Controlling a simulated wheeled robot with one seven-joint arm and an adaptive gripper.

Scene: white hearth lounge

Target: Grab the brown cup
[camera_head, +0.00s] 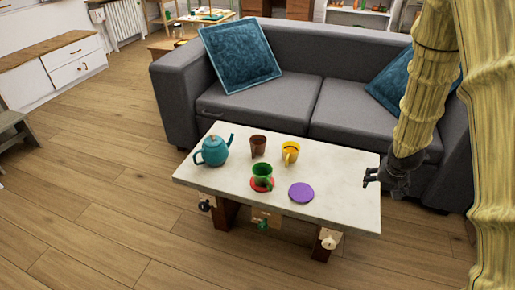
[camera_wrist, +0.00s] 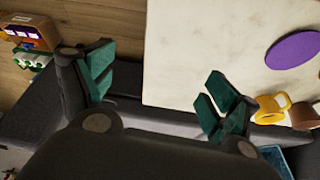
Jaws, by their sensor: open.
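The brown cup (camera_head: 258,145) stands upright on the white-topped coffee table (camera_head: 225,183), between the teal teapot (camera_head: 213,150) and the yellow cup (camera_head: 290,152). Part of the brown cup (camera_wrist: 305,116) shows at the right edge of the wrist view, beside the yellow cup (camera_wrist: 271,107).
A green cup (camera_head: 262,175) stands on a red disc (camera_head: 262,187) in front of the brown cup. A purple disc (camera_head: 301,192) lies to its right. A grey sofa (camera_head: 335,95) is close behind the table. Open wooden floor (camera_head: 110,190) lies to the left.

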